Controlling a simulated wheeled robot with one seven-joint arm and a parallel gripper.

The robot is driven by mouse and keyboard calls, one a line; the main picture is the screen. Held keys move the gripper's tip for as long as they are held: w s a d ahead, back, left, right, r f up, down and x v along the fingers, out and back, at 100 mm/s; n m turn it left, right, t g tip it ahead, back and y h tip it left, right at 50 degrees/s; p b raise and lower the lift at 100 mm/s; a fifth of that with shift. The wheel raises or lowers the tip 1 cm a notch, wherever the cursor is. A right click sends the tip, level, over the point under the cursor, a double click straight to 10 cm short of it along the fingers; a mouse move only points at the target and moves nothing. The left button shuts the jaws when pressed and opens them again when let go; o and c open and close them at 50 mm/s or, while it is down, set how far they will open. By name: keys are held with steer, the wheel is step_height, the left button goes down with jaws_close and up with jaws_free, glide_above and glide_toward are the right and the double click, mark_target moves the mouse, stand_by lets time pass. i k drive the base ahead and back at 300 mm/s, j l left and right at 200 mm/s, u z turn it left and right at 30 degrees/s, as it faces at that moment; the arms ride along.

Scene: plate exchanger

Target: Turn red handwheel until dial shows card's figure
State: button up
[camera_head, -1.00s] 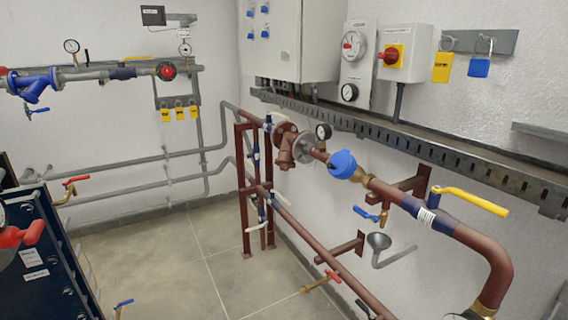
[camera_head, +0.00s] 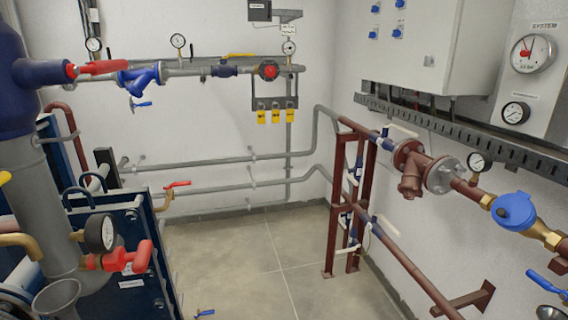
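The red handwheel (camera_head: 269,70) sits on the grey pipe along the back wall, seen small and from a distance. A small round dial (camera_head: 289,47) stands just right of it and above the pipe. A small white tag (camera_head: 289,30) hangs above that dial; its writing is too small to read, and I cannot tell if it is the card. The dial's needle and figures are also too small to read. My gripper is not in view.
Yellow tags (camera_head: 276,116) hang below the handwheel. Open tiled floor (camera_head: 240,262) lies in front of the back wall. A plate exchanger (camera_head: 140,262) with pipes stands at the left. A brown pipe stand (camera_head: 350,200) and a grey cabinet (camera_head: 425,45) are at the right.

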mark_target(270, 70)
steer(key=i+l+u, duration=0.1)
steer(key=i, duration=1.6)
steer(key=i+u, duration=0.15)
steer(key=i, duration=0.4)
steer(key=i+l+u, duration=0.15)
steer(key=i, duration=0.4)
steer(key=i+l+u, duration=0.15)
steer(key=i, duration=0.4)
